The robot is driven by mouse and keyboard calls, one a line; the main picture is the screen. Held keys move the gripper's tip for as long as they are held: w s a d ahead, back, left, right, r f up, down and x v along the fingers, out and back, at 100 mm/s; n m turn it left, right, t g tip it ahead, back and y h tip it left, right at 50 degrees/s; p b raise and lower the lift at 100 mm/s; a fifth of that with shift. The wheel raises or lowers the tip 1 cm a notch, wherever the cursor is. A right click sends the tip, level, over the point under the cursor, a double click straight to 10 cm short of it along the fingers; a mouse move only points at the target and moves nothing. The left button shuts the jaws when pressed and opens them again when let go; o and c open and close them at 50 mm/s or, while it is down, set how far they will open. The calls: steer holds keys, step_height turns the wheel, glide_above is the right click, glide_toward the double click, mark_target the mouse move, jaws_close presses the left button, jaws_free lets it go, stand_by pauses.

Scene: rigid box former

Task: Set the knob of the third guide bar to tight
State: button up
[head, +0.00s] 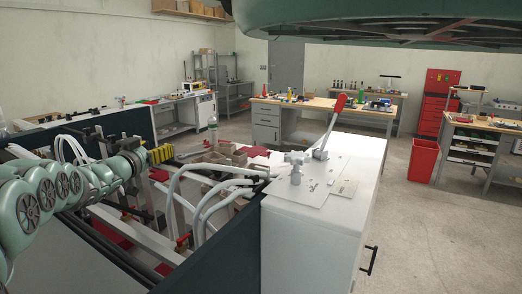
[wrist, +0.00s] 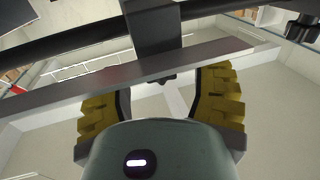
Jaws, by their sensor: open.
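My gripper (head: 160,154) is at the left in the head view, over the box former, with its yellow ribbed fingers apart. In the wrist view my gripper (wrist: 163,98) is open, with one finger at each side and nothing gripped. A dark bracket (wrist: 152,30) stands on a black rail above. A small dark knob-like part (wrist: 155,78) shows below it, between the fingers and partly hidden by a grey bar (wrist: 130,68). I cannot tell which guide bar it belongs to, or its setting. Another black knob (wrist: 303,27) is at the upper right.
White curved tubes (head: 215,183) and red-tipped parts (head: 183,240) fill the box former right of my gripper. Workbenches line the back. Open floor lies at the right.

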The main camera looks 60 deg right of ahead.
steer(key=v, duration=0.6)
steer(key=shift+a+f, duration=0.2)
steer(key=shift+a, duration=0.15)
steer(key=shift+r, duration=0.1)
